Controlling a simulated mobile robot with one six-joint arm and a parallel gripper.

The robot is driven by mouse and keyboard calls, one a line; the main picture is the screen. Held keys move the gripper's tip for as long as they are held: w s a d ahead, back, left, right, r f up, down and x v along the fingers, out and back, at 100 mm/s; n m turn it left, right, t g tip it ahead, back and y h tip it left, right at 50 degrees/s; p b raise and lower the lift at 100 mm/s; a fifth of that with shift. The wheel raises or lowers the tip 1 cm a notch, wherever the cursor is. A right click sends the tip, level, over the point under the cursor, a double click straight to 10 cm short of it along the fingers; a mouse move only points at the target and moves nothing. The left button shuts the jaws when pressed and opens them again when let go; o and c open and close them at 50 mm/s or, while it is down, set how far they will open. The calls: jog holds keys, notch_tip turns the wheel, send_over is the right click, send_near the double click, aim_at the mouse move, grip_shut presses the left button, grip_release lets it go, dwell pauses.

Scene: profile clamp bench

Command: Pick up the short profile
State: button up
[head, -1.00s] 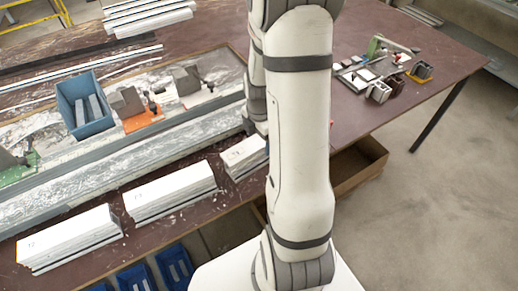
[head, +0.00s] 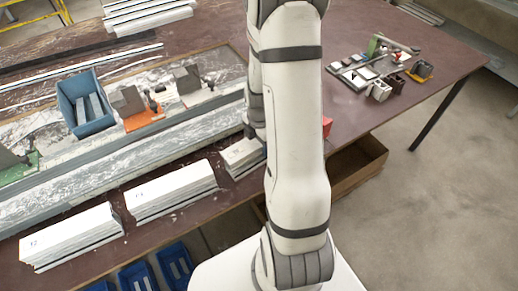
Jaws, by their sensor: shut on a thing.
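The short profile stack (head: 240,157), white and layered, lies at the front edge of the bench, left of my arm. Its right end is hidden behind my arm. My gripper (head: 251,131) shows only as a dark sliver at the left side of my arm, just above and behind this stack. It is shut on a profile, but its fingertips and the held part are mostly hidden by my forearm.
Two longer white profile stacks (head: 172,192) (head: 72,238) lie along the front edge. A blue bin (head: 84,103) and an orange clamp (head: 143,119) stand behind. Small parts (head: 378,75) sit at the right. A wooden box (head: 358,168) is below the bench; blue bins (head: 135,278) are at lower left.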

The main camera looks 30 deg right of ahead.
jog(key=c, duration=0.4)
jog(key=shift+r, duration=0.15)
